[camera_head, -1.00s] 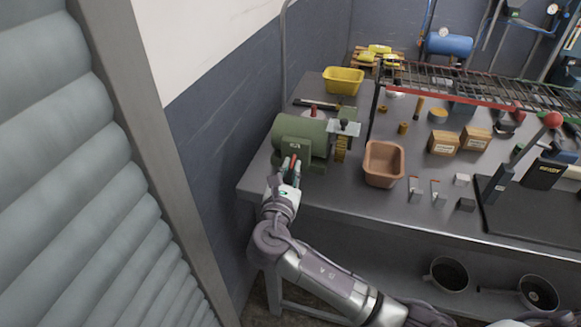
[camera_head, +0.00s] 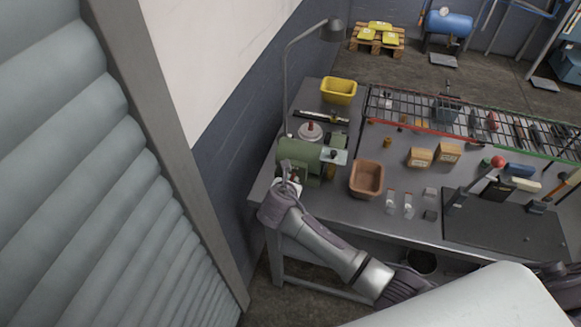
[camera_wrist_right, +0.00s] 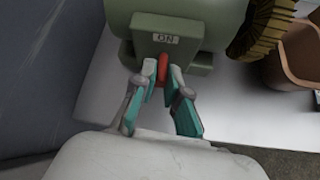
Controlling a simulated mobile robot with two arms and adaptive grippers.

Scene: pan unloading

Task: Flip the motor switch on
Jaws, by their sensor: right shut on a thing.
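The green motor (camera_head: 303,154) sits at the left end of the workbench. The red switch lever (camera_wrist_right: 164,66) sticks out from the front of that box. My right gripper (camera_wrist_right: 162,76) is shut on the red lever, one teal-and-white finger on each side. In the head view, my right gripper (camera_head: 290,183) is at the motor's near side, and the lever is hard to make out there. My left gripper is not in view.
A brown bin (camera_head: 367,178) stands just right of the motor. A yellow bin (camera_head: 339,90) and a lamp (camera_head: 333,28) are behind it. A wire rack (camera_head: 470,115) runs along the back. A blue wall (camera_head: 215,155) and a ribbed grey shutter (camera_head: 90,190) are at left.

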